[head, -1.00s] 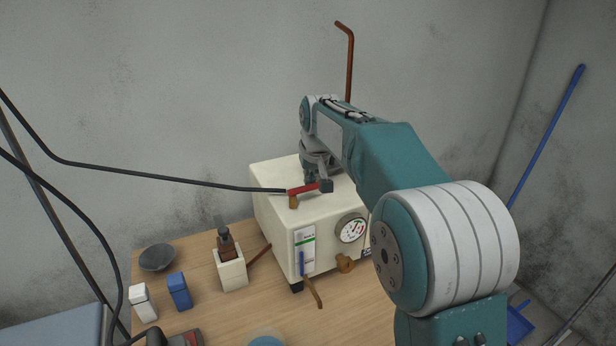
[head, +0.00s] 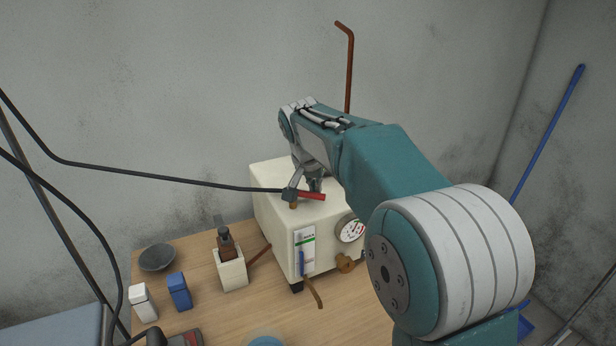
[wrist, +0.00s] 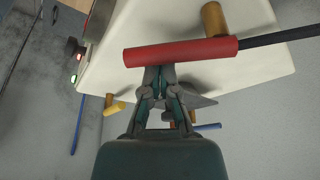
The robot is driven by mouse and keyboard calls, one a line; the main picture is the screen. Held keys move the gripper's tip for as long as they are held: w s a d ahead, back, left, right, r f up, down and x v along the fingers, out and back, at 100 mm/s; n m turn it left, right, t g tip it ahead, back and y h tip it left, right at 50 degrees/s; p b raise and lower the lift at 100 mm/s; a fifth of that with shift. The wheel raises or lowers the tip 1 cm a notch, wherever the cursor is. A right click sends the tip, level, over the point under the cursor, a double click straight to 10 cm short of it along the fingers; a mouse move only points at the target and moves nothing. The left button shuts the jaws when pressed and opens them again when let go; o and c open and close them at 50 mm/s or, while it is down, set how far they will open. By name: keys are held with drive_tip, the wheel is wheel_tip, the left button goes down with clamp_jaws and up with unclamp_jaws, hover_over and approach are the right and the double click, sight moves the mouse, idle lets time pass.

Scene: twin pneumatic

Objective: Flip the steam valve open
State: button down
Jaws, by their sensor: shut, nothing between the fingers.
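A red handle (head: 312,196) lies nearly level above the top of the cream machine (head: 272,222), beside a short brass post (head: 293,205). In the wrist view the red handle (wrist: 180,52) crosses above my fingertips, with the brass post (wrist: 213,18) behind its right part. My gripper (head: 303,188) is shut and empty, close to the red handle; the wrist view shows its fingertips (wrist: 160,74) at the handle's edge. I cannot tell whether they touch. A blue-handled lever (head: 301,262) and a brass fitting (head: 345,263) are on the machine's front. No label marks the steam valve.
A black hose (head: 170,178) runs from the left to the red handle. A round gauge (head: 350,230) is on the machine's front. A holder (head: 231,268), a blue box (head: 179,291), a white box (head: 143,302) and a grey bowl (head: 156,257) stand on the wooden table (head: 245,315).

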drive_tip(key=m, duration=0.1)
drive_tip(key=s+m, duration=0.1)
drive_tip(key=m+h, duration=0.1)
drive_tip(key=shift+s+a+m+g, duration=0.25)
drive_tip(key=shift+s+m+g, duration=0.1)
drive_tip(key=shift+m+g, duration=0.05)
drive_tip(key=m, duration=0.1)
drive_tip(key=s+a+m+g, duration=0.1)
drive_tip(key=m, duration=0.1)
drive_tip(key=shift+s+m+h, duration=0.2)
drive_tip(key=shift+m+h, duration=0.1)
drive_tip(key=shift+h, duration=0.1)
drive_tip(key=shift+s+a, duration=0.1)
drive_tip(key=shift+s, duration=0.05)
drive_tip(key=shift+s+a, duration=0.1)
drive_tip(key=w+d, duration=0.1)
drive_tip(key=w+d+r, duration=0.1)
drive_tip(key=d, duration=0.1)
drive_tip(key=shift+d+r, duration=0.2)
drive_tip(key=shift+d, duration=0.05)
drive_tip(key=v, duration=0.9)
drive_tip(key=shift+a, duration=0.2)
drive_tip(key=shift+s, duration=0.15)
